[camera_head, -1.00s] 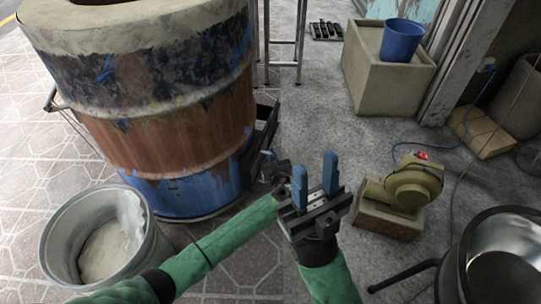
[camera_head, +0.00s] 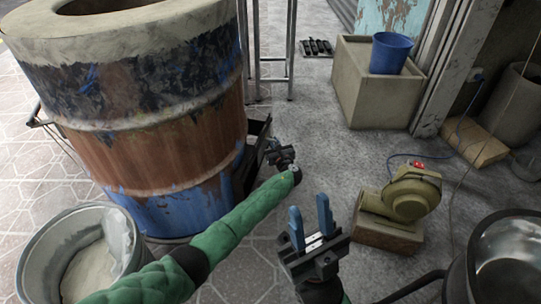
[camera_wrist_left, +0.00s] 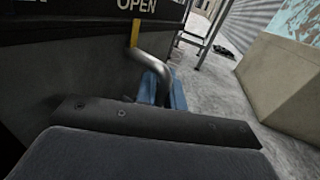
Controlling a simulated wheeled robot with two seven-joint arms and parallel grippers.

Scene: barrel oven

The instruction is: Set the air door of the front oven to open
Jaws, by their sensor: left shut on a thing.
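The front oven (camera_head: 150,130) is a rusty blue and brown barrel with a pale rim, at the left. Its dark air door box (camera_head: 257,140) sticks out at its right side. In the left wrist view, a bent metal handle (camera_wrist_left: 152,62) stands by a yellow mark (camera_wrist_left: 135,33), below the word OPEN on a dark panel (camera_wrist_left: 60,75). My left gripper (camera_head: 278,152) is beside the box, its blue fingers (camera_wrist_left: 160,90) shut on the handle; the wrist housing hides part of the grip. My right gripper (camera_head: 311,225) is open and empty, fingers pointing up.
A metal bucket (camera_head: 40,262) stands at the lower left. A blower (camera_head: 408,195) on a block and a large metal pot (camera_head: 505,260) stand at the right. A concrete block (camera_head: 370,95) holds a blue bucket (camera_head: 392,53).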

